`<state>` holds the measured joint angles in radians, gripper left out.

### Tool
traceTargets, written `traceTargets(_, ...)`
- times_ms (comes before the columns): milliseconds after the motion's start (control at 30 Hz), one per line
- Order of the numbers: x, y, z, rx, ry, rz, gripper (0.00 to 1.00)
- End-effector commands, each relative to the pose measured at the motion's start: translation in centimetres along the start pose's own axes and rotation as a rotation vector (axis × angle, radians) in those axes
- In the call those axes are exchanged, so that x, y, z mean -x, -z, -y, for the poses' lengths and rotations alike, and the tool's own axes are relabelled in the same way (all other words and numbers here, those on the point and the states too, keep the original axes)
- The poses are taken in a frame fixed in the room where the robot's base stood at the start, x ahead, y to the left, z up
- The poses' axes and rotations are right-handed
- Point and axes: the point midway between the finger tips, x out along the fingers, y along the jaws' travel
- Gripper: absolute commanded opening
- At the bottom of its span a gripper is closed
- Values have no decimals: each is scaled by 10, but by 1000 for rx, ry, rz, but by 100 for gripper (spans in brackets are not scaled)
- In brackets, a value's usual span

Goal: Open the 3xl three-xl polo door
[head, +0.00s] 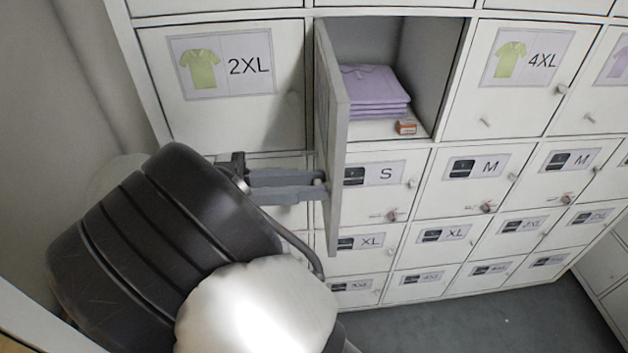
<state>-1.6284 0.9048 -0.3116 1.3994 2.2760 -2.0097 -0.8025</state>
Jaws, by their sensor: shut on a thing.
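An open locker door (330,120) stands swung out between the 2XL and 4XL polo doors. Its front face turns left and is seen almost edge-on, so its label cannot be read. Its compartment (420,75) is open to view and holds a stack of folded lilac shirts (372,92) with a small orange box (406,127) beside it. My gripper (318,183) reaches from the left and is shut on the knob (319,182) near the free edge of the door; the fingers partly hide the knob.
The shut 2XL door (225,105) is left of the open door, behind my gripper. The shut 4XL door (520,75) is to the right. Rows of smaller labelled doors with knobs, including S (385,180), lie below. Dark floor (470,325) is clear at lower right.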

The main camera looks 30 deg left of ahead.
Motion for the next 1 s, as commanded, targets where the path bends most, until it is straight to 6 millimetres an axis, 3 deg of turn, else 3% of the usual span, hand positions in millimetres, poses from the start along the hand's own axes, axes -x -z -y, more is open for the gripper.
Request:
traceTargets(533,4,2,1,-6,-2,3,0)
traceTargets(567,4,2,1,-6,-2,3,21)
traceTargets(667,4,1,0,-5,-3,3,36)
traceTargets(1000,4,4,0,-4,-3,3,36)
